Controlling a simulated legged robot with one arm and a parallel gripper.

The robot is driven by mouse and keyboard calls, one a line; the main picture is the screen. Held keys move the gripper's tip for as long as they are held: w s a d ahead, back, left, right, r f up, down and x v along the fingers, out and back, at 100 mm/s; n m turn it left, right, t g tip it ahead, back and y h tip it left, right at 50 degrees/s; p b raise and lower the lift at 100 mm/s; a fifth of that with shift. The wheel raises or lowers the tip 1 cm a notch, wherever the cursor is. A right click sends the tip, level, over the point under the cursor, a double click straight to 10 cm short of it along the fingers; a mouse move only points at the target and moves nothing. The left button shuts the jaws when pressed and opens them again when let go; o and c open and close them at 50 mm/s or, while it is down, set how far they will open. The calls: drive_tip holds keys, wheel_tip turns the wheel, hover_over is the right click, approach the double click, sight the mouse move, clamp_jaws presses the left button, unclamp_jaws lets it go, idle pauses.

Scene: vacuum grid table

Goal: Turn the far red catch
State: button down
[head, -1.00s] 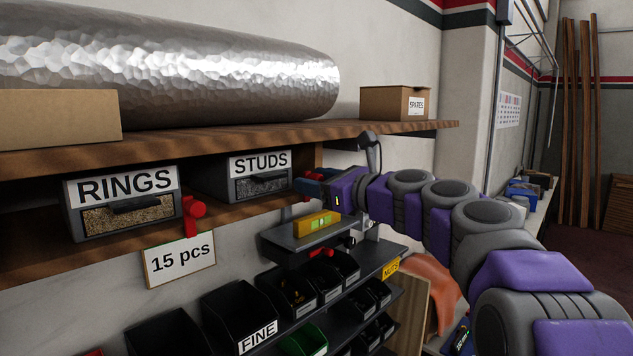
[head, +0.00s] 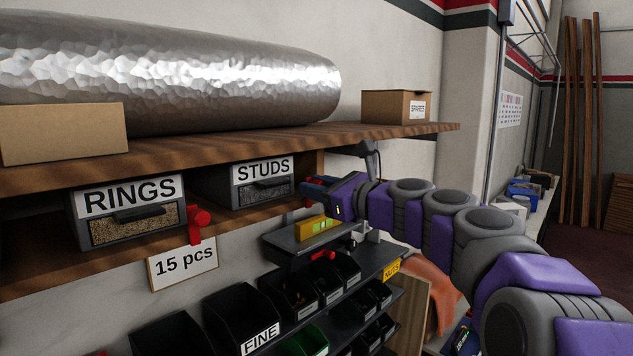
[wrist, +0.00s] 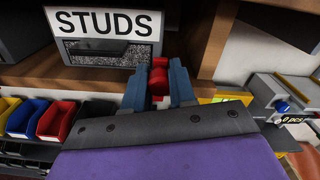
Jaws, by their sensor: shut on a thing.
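The far red catch (wrist: 159,78) shows in the wrist view just below and right of the STUDS drawer (wrist: 108,38), at the shelf edge. My gripper (wrist: 158,72) is shut on it, with one blue-grey finger on each side. In the head view my gripper (head: 318,187) is at the right end of the STUDS drawer (head: 260,185) and hides most of the catch. The near red catch (head: 198,224) hangs beside the RINGS drawer (head: 128,212), apart from my gripper.
The wooden shelf top (head: 300,139) runs just above my gripper. A small ledge with a yellow level (head: 318,229) lies below it. Black bins (head: 240,318) stand lower down. A spares box (head: 395,107) and a metal roll (head: 170,75) rest on top.

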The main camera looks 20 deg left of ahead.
drive_tip(key=shift+f, duration=0.15)
drive_tip(key=c, duration=0.9)
unclamp_jaws()
drive_tip(key=shift+w, duration=0.1)
drive_tip(key=shift+c, duration=0.2)
drive_tip(key=b+v, duration=0.1)
drive_tip(key=v, duration=1.6)
drive_tip(key=shift+d, duration=0.25)
drive_tip(key=shift+a, duration=0.1)
